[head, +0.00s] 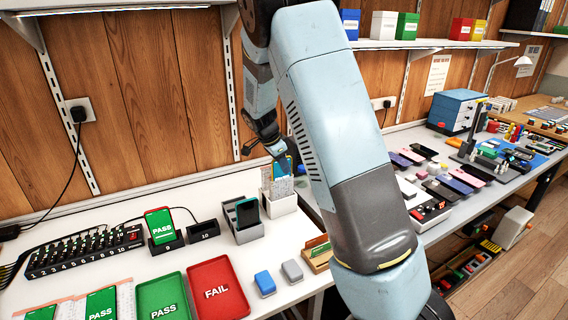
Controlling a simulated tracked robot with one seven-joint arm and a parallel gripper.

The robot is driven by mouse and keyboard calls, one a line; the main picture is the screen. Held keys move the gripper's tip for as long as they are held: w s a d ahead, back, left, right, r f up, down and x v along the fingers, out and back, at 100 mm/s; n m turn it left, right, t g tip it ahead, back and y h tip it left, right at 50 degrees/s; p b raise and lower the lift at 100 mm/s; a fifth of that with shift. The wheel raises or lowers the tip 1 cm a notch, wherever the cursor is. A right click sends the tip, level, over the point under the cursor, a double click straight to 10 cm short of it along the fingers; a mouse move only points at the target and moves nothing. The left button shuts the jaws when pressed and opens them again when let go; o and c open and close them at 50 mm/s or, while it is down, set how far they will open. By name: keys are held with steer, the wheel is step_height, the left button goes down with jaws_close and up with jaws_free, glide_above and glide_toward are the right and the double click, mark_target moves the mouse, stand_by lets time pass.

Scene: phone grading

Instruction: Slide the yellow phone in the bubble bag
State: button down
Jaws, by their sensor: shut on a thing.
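My gripper (277,150) is at the back of the white bench, partly hidden by my arm and small in view. It is shut on the yellow phone (284,167), which is upright with a blue-green face and a thin yellow edge. The phone is right at the bubble bag (282,187), a pale patterned pouch standing in a white holder (283,205). The phone's lower part seems to be behind or inside the bag's top; I cannot tell which. My arm covers the area right of the holder.
A grey stand with a dark phone (247,213) is just left of the holder. A numbered charging rack (85,250), a green PASS tray (163,297) and a red FAIL tray (217,290) lie left. Blue and grey blocks (265,283) sit in front. Several phones (411,156) lie right.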

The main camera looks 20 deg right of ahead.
steer(key=shift+f, duration=0.85)
steer(key=c, duration=1)
jaws_free()
steer(key=shift+r, duration=3.5)
steer(key=shift+s+r, duration=0.1)
